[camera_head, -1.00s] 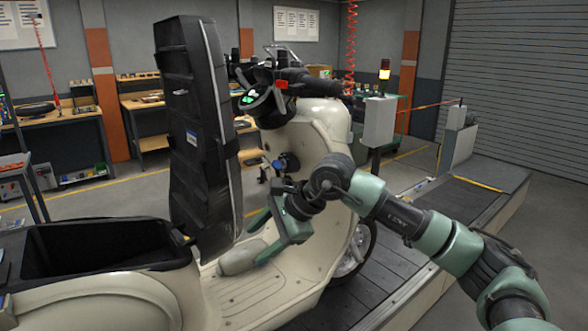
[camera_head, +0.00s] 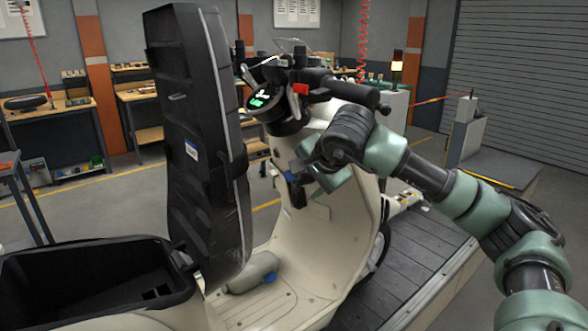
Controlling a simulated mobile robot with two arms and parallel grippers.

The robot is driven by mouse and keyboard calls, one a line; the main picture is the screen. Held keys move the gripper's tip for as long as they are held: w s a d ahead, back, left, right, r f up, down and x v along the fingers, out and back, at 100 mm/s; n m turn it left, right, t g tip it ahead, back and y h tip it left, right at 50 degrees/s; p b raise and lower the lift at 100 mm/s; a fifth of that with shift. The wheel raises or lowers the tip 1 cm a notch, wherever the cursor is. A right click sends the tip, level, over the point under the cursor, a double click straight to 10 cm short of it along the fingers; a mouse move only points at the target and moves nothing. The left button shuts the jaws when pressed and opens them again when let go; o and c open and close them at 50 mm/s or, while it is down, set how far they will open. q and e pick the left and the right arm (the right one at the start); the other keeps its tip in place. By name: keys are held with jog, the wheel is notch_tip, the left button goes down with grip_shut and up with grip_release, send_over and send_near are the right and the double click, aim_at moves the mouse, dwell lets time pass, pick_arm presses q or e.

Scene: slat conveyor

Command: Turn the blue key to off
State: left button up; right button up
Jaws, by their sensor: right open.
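The blue key (camera_head: 290,176) sits at the ignition on the inner front panel of a cream scooter (camera_head: 325,225), below the handlebar. It is small and partly covered by my right gripper, so I cannot tell its turn angle. My left gripper is not in view.
The black seat (camera_head: 195,140) stands raised, left of the key, over an open storage bin (camera_head: 85,270). The handlebar (camera_head: 335,86) is just above my right gripper. A grey bottle-like object (camera_head: 252,270) lies on the footboard. The slat conveyor (camera_head: 425,250) runs at right.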

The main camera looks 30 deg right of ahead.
jog(key=p, duration=0.2)
send_near(289, 176)
jog(key=s+f, duration=0.2)
jog(key=w, duration=0.1)
jog(key=w+p, duration=0.1)
jog(key=w, duration=0.1)
jog(key=w+d+p, duration=0.1)
jog(key=w, duration=0.1)
jog(key=shift+f, duration=0.3)
jog(key=p+x, duration=0.1)
jog(key=x, duration=0.2)
jog(key=shift+f, duration=0.2)
jog(key=shift+w+d+f+p, duration=0.1)
jog(key=shift+w+f+p, duration=0.2)
jog(key=shift+f, duration=0.1)
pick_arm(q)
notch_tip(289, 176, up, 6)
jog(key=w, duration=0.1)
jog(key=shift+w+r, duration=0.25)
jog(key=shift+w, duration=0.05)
